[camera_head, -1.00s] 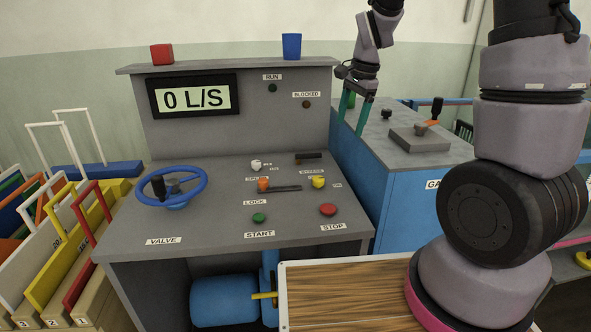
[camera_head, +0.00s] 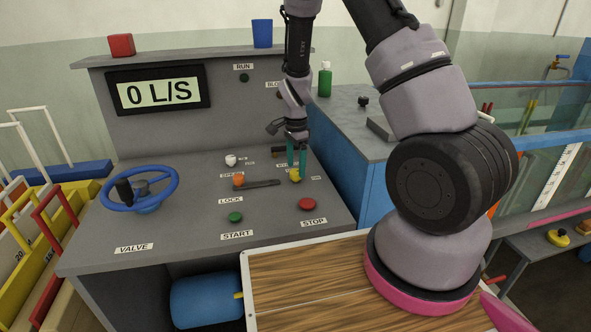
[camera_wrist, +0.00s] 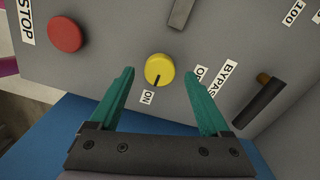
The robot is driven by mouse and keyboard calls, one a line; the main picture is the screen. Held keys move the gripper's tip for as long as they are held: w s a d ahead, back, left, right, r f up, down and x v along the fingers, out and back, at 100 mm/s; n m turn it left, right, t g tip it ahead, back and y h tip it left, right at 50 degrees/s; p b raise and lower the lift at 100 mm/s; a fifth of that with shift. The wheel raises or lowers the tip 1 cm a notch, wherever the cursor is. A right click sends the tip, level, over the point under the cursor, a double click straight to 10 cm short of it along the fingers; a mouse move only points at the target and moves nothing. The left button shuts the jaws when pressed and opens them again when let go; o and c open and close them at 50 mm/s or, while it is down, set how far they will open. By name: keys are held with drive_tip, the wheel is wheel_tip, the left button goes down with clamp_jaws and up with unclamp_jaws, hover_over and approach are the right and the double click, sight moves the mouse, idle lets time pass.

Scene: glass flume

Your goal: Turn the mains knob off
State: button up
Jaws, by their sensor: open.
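A yellow round knob (camera_head: 295,175) sits on the sloped desk, right of the orange knob. In the wrist view the yellow knob (camera_wrist: 159,70) carries a dark pointer mark turned toward the ON label (camera_wrist: 148,97). A second label, partly covered by a finger, begins with O. I cannot read the word mains. My gripper (camera_head: 296,170) is over the yellow knob, its green fingers pointing down. In the wrist view the fingers are wide apart, one on each side of the knob, and hold nothing. I cannot tell whether they touch it.
A black bypass lever (camera_wrist: 261,101) is close beside the fingers. A red stop button (camera_head: 307,204), green start button (camera_head: 235,217), orange knob (camera_head: 239,179) and white knob (camera_head: 231,160) share the desk. A blue valve wheel (camera_head: 139,188) is at left, a blue cabinet (camera_head: 340,165) at right.

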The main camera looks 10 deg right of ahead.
drive_tip(key=shift+f, duration=1)
drive_tip(key=shift+c, duration=0.3)
clamp_jaws()
